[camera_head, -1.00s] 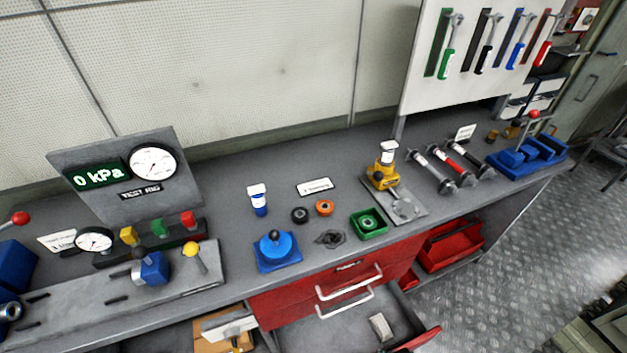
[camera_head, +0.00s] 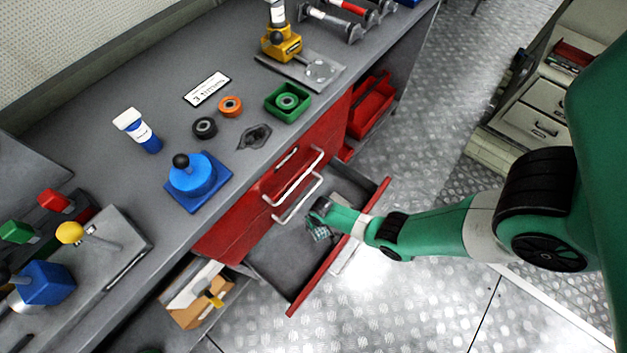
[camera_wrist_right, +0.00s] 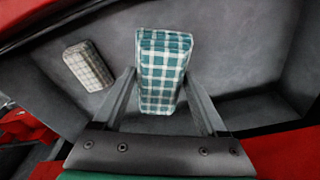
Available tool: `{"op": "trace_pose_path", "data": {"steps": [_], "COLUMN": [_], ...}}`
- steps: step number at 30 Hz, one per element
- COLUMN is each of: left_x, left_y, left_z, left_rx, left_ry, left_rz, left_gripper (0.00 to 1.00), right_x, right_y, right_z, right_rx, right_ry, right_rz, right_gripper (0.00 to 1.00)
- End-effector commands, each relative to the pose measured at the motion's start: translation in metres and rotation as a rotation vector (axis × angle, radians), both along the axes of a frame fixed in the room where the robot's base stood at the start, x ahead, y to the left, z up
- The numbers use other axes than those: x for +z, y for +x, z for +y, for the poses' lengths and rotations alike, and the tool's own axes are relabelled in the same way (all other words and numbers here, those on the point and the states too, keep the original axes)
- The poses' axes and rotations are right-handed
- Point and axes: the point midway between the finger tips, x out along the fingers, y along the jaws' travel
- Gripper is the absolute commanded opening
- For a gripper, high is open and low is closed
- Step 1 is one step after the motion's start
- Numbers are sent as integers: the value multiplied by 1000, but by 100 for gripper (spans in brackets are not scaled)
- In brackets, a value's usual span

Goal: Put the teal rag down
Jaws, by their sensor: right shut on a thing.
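The teal rag (camera_wrist_right: 163,62) is a folded teal-and-white plaid block. In the right wrist view it sits between the two fingers of my right gripper (camera_wrist_right: 160,78), which is shut on it. In the head view my right gripper (camera_head: 319,212) reaches from the right over the open drawer (camera_head: 268,262), and part of the rag (camera_head: 319,232) shows below it. I cannot tell whether the rag touches the drawer floor. A second, beige-grey plaid rag (camera_wrist_right: 88,66) lies in the drawer to the left in the wrist view, apart from the teal one. My left gripper is out of view.
The drawer has red walls and a handle. The grey workbench (camera_head: 120,92) above it holds a blue fixture (camera_head: 198,180), a green tray (camera_head: 288,101) and a blue-and-white bottle (camera_head: 139,130). A cardboard box (camera_head: 192,308) sits on the shelf at lower left. The drawer's left part is clear.

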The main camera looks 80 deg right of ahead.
Motion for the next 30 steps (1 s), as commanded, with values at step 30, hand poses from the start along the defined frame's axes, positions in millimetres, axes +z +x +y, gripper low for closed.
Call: {"op": "trace_pose_path", "data": {"steps": [30], "left_x": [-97], "left_y": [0], "left_z": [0], "left_rx": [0], "left_ry": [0], "left_rz": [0], "left_gripper": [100], "right_x": [-98], "right_y": [0], "right_z": [0], "right_rx": [0], "right_ry": [-1], "right_rz": [-1], "right_gripper": [12]}}
